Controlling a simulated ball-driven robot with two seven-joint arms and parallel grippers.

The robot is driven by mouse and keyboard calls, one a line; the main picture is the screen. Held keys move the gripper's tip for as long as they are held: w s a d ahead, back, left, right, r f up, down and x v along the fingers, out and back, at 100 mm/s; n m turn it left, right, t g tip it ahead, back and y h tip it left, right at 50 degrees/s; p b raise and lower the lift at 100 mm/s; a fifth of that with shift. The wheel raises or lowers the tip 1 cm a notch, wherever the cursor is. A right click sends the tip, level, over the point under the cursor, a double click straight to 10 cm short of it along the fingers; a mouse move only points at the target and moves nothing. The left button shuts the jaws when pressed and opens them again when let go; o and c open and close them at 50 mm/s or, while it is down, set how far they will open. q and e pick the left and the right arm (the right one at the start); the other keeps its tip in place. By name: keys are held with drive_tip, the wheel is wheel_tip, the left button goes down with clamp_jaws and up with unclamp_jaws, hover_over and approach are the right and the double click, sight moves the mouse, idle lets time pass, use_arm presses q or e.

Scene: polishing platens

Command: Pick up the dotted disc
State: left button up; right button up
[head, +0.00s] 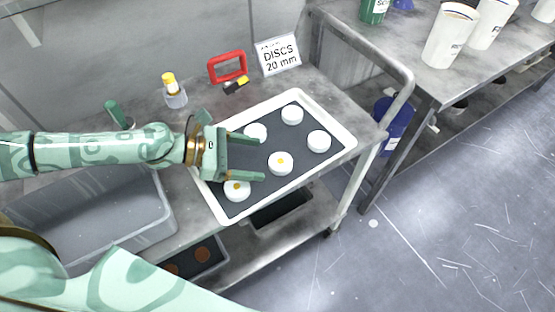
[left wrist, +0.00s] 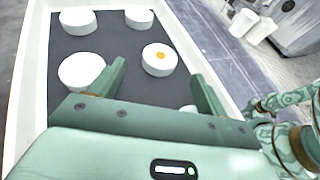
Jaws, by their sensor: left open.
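Several white discs lie apart on the dark mat of a white-rimmed tray (head: 345,150). A dotted disc (head: 280,163) with a yellow-orange spot lies near the tray's middle; the left wrist view shows it (left wrist: 159,59) too. Another disc (head: 237,190) near the front rim also shows an orange spot. Plain discs lie behind (head: 292,114), at the right (head: 319,141) and at the left (head: 256,132). My left gripper (head: 260,158) is open and empty over the tray, its fingertips pointing toward the middle dotted disc, just short of it. My right gripper is out of view.
A sign (head: 278,55), a red frame (head: 228,67) and a yellow-capped bottle (head: 173,92) stand behind the tray. A clear bin (head: 95,215) is at the left. A metal rail (head: 375,60) bounds the cart's right. White containers (head: 450,35) stand on another table.

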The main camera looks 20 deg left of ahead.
sight(278, 161)
use_arm(q)
drive_tip(key=shift+w+d+f, duration=0.15)
drive_tip(key=shift+d+f, duration=0.05)
drive_tip(key=shift+d, duration=0.15)
drive_tip(key=x, duration=0.5)
drive_tip(key=shift+d, duration=0.1)
drive_tip(key=c, duration=1.1)
